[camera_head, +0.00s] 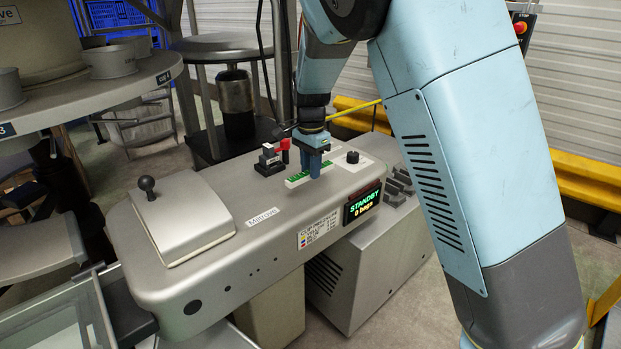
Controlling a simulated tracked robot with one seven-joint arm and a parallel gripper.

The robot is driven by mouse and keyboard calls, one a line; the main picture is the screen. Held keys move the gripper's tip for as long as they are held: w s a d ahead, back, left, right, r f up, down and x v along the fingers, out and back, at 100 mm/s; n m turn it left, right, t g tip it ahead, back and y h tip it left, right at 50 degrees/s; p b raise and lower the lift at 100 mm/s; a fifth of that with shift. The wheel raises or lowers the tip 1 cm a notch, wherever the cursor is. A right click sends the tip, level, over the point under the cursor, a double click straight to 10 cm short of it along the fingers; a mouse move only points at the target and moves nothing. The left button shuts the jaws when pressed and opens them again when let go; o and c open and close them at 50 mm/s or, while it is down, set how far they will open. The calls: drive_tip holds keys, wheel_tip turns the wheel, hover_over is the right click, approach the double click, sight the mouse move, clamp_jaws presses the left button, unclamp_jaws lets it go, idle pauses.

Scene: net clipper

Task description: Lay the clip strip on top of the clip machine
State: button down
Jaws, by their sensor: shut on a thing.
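The clip machine (240,272) is a long grey rounded housing across the middle of the view, with a raised cover and a ball knob at its left. A short white and green strip (296,180), seemingly the clip strip, is at the machine's top, towards the far right end. My gripper (314,172) points down with its blue fingers shut on this strip. The fingers hide the strip's middle, and its ends show on both sides. The strip is level and at or very close to the top surface; I cannot tell whether it touches.
A black block with red parts (270,160) stands just left of the strip, and a black knob (352,157) just right. A green-lit display (362,203) reads STANDBY, 0 bags. A round grey table (110,92) with cups is at left. The machine's top middle is clear.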

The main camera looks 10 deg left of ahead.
sight(311, 188)
drive_tip(key=shift+w+f, duration=0.45)
drive_tip(key=shift+f, duration=1.7)
drive_tip(key=c, duration=0.9)
unclamp_jaws()
drive_tip(key=shift+w+a+r, duration=0.1)
wheel_tip(311, 188, up, 12)
drive_tip(key=shift+f, duration=0.1)
